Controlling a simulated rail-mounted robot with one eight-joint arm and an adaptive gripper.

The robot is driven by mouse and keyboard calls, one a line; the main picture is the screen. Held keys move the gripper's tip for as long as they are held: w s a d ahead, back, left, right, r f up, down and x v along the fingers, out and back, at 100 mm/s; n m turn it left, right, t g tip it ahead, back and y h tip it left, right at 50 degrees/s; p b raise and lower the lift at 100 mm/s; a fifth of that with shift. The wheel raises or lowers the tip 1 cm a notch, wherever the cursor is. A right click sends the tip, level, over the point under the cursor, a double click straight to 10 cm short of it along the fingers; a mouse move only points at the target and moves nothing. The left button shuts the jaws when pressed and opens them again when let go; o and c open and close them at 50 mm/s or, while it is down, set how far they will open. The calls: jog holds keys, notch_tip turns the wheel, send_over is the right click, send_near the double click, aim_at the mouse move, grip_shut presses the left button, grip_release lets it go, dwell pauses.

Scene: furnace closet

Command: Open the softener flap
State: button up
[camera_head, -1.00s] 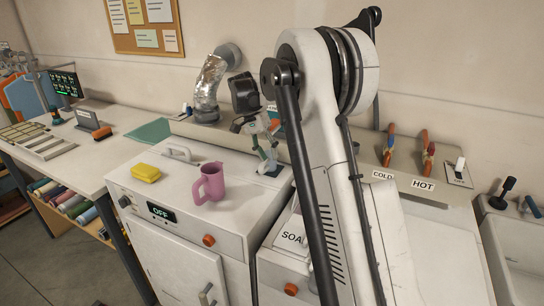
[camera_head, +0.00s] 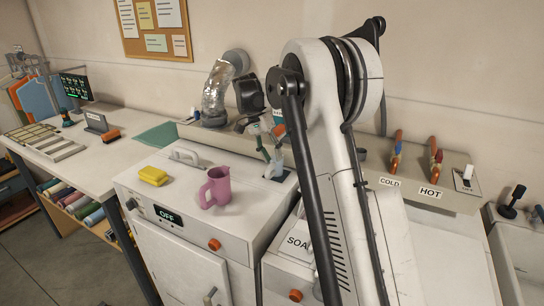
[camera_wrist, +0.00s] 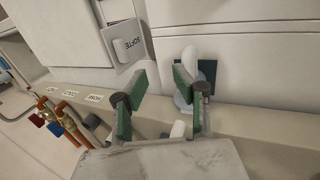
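The softener flap (camera_wrist: 127,42) is a pale panel lettered "SOFTE" at the top of the wrist view. It looks set at an angle to the surface around it; how far open it stands is unclear. In the head view my gripper (camera_head: 268,135) is above the back right of the washer top.
A white, rounded object (camera_wrist: 189,62) on a dark square plate stands close behind the right finger.

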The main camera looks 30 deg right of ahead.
jog(key=v, duration=1.1)
jog(key=shift+r, duration=0.4)
jog(key=shift+a, duration=0.1)
